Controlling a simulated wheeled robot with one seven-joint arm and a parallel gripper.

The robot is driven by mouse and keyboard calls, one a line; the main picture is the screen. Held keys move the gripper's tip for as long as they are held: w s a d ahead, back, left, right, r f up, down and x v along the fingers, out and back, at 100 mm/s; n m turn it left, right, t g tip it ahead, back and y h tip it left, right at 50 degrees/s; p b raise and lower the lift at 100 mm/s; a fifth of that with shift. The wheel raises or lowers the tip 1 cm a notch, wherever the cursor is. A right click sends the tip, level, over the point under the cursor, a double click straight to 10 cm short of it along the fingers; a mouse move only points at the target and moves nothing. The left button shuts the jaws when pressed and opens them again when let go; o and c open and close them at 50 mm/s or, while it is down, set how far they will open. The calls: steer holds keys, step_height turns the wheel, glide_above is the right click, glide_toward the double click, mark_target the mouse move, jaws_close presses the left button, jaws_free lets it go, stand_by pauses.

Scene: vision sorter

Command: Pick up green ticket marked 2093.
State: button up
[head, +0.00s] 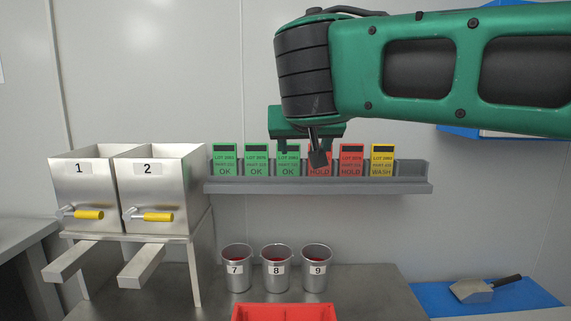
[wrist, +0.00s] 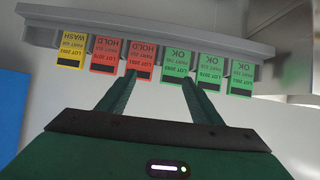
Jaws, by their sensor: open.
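The green OK tickets stand in the left part of a grey wall rack. The third green ticket (head: 287,165) is partly covered by my gripper in the head view. In the wrist view, upside down, that ticket (wrist: 173,65) seems to read LOT 2093, though the digits are small. My gripper (head: 301,153) is open and empty in front of the rack, near this ticket and the red HOLD ticket beside it. In the wrist view my gripper (wrist: 158,78) has its fingers spread, with one tip over the lower part of the green ticket.
Two more green tickets (head: 225,160) stand to the left. Red HOLD tickets (head: 351,161) and a yellow WASH ticket (head: 382,161) stand to the right in the rack (head: 415,187). Steel hoppers (head: 84,190) stand at the left. Numbered cups (head: 276,282) and a red tray (head: 284,306) are below.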

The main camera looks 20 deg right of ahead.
steer(key=a+r+t, duration=0.1)
steer(key=a+r, duration=0.2)
glide_above(288, 160)
steer(key=s, duration=0.2)
steer(key=f, duration=0.4)
steer(key=shift+w+a, duration=0.25)
steer(key=shift+a, duration=0.05)
steer(key=c, duration=1.1)
